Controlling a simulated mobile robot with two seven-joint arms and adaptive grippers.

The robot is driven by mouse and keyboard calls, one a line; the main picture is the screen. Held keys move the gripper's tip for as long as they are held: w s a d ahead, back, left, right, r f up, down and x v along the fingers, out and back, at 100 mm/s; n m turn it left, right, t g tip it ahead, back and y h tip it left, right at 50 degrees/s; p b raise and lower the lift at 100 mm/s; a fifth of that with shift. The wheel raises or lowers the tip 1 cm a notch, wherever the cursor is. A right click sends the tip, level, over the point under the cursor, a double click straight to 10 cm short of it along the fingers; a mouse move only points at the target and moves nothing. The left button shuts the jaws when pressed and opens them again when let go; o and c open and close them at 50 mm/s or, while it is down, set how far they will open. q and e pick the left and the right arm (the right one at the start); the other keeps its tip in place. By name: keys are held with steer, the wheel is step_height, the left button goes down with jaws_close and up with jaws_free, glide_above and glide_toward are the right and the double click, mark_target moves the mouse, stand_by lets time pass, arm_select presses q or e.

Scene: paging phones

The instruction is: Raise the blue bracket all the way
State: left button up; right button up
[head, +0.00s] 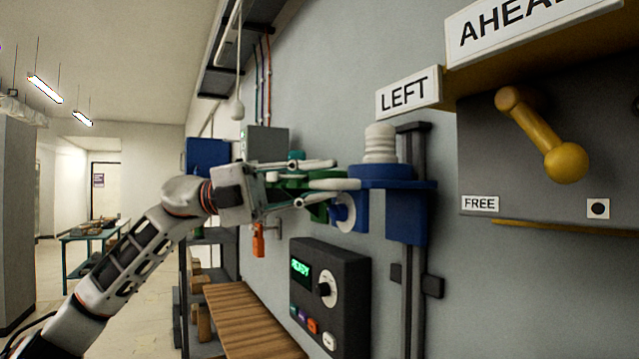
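The blue bracket (407,212) sits on a dark vertical rail (413,290) on the grey wall, near the rail's upper end. Nothing shows held between the fingers. My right gripper is not in view.
Green parts (319,211) show behind the gripper. A dark control box (330,290) with a lit green display is below the bracket. A yellow lever (545,135) is on a panel to the right. A wooden bench (245,315) stands below along the wall.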

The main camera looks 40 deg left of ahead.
arm_select(q)
steer(key=shift+f, duration=0.1)
stand_by(0.4)
steer(key=shift+s+a+f, duration=0.1)
steer(key=shift+s+a, duration=0.05)
steer(key=shift+a, duration=0.35)
steer(key=v, duration=1.1)
